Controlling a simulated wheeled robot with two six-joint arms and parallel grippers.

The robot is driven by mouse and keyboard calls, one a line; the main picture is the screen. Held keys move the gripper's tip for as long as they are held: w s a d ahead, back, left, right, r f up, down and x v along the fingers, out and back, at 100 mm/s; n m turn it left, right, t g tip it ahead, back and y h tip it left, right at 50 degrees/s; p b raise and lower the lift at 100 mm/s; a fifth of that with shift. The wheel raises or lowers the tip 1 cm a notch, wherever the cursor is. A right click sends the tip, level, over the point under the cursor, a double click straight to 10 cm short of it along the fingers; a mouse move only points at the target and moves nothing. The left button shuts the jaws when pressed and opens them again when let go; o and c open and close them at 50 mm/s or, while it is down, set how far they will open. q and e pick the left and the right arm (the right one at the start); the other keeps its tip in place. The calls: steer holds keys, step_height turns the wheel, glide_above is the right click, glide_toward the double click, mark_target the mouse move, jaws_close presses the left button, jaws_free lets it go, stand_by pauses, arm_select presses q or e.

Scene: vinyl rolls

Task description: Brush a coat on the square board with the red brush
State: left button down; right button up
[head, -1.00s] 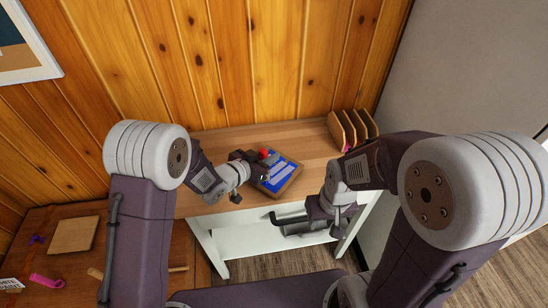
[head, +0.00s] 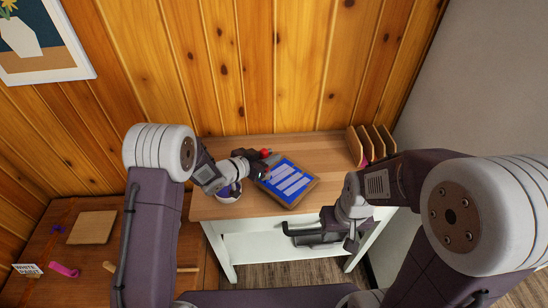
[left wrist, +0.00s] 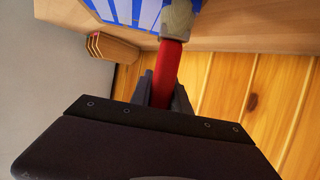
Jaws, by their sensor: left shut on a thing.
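My left gripper (head: 259,167) is shut on the red brush (head: 265,153). In the left wrist view the brush's red handle (left wrist: 167,70) runs between the fingers, and its beige-grey head lies over the edge of the blue panel (left wrist: 125,12). I cannot tell whether it touches. The blue panel with pale stripes (head: 290,180) has a wooden rim and lies on the light wooden desk. A square tan board (head: 92,227) lies flat on the darker table at left, away from both grippers. My right gripper (head: 351,240) hangs low before the desk; its jaws are unclear.
A wooden slotted rack (head: 370,146) stands at the desk's back right. A pink item (head: 64,269) and a white label card (head: 27,269) lie on the left table. The desk's right side is mostly clear.

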stand_by(0.3)
arm_select(q)
steer(key=shift+s+d, duration=0.25)
steer(key=shift+s+d+b, duration=1.7)
steer(key=shift+s+d, duration=2.35)
steer(key=shift+w+d, duration=1.6)
steer(key=shift+w, duration=0.1)
steer(key=shift+w, duration=0.1)
